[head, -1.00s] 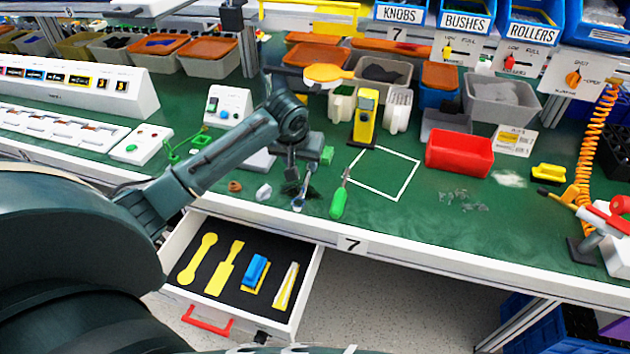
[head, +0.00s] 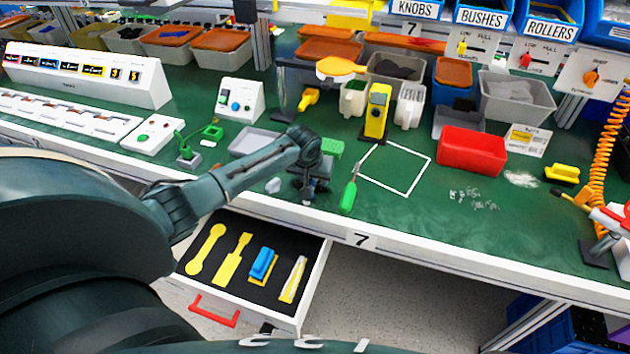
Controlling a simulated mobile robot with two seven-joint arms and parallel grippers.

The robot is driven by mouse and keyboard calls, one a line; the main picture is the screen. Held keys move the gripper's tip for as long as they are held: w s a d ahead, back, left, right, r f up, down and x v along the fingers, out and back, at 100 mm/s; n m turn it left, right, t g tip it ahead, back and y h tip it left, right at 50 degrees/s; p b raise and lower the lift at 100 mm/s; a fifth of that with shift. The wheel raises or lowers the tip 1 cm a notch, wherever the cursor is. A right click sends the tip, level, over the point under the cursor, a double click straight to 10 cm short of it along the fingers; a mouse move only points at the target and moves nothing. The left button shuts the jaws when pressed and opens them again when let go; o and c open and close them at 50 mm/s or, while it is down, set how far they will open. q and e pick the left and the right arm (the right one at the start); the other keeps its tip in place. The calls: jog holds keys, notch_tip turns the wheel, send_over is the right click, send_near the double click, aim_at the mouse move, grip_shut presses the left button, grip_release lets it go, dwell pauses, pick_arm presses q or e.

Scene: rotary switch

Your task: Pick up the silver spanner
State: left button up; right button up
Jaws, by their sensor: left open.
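The silver spanner lies on the green bench top near its front edge. It is now almost wholly hidden under my left gripper (head: 308,193); only a small pale bit shows at the fingertips, so I cannot tell whether they touch it. My left gripper is open and points down, just left of the green-handled screwdriver (head: 349,194). The open drawer (head: 316,291) below has a black liner with yellow tool shapes and a blue item (head: 262,263) on one of them. My right gripper is not in view.
A grey tray (head: 252,141) and a small pale lump (head: 273,186) are near my left gripper. A yellow device (head: 376,112) stands behind the white square outline (head: 402,190). A red bin (head: 471,151) is to the right. The bench right of the screwdriver is mostly clear.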

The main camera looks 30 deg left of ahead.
pick_arm(q)
grip_shut()
dwell(0.4)
